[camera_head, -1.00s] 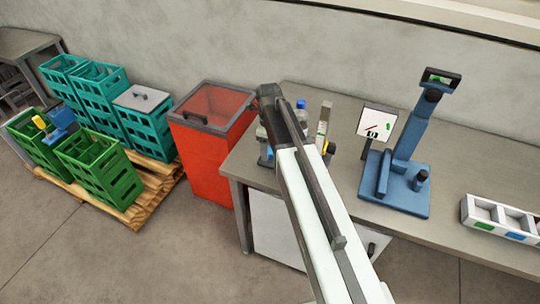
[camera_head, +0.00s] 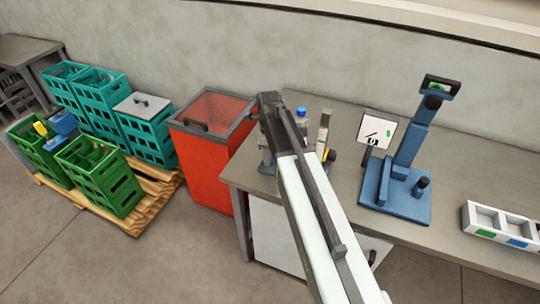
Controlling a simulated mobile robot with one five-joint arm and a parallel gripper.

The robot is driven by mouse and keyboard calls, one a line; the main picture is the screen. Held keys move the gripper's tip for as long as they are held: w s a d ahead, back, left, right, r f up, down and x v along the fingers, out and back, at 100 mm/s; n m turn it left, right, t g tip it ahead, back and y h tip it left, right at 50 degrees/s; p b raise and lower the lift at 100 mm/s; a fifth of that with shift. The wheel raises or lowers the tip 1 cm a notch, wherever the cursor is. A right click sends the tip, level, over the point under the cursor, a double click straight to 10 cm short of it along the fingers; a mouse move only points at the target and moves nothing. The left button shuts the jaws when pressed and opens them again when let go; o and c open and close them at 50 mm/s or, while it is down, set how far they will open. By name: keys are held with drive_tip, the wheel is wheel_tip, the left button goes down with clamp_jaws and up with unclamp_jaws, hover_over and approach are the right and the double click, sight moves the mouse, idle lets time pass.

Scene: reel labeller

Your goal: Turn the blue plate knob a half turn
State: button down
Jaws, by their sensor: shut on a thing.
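A blue, cap-like knob (camera_head: 301,111) shows just right of my arm at the back left of the bench, on a pale body. I cannot tell whether it is the plate knob. My gripper (camera_head: 266,160) hangs below the far end of my arm, over the left end of the bench, and is shut. What it holds is hidden by my arm and too small to make out.
An upright strip with a yellow part (camera_head: 325,138) and a white panel (camera_head: 378,124) stand between my arm and the blue device. A white divided tray (camera_head: 467,225) is at the right. A red bin (camera_head: 207,155) adjoins the bench; green crates (camera_head: 112,195) stand further left.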

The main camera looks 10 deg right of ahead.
drive_tip(key=n, duration=2.1)
drive_tip(key=shift+n, duration=0.3)
drive_tip(key=n, duration=0.3)
drive_tip(key=shift+n, duration=0.3)
drive_tip(key=n, duration=0.4)
drive_tip(key=shift+n, duration=2.4)
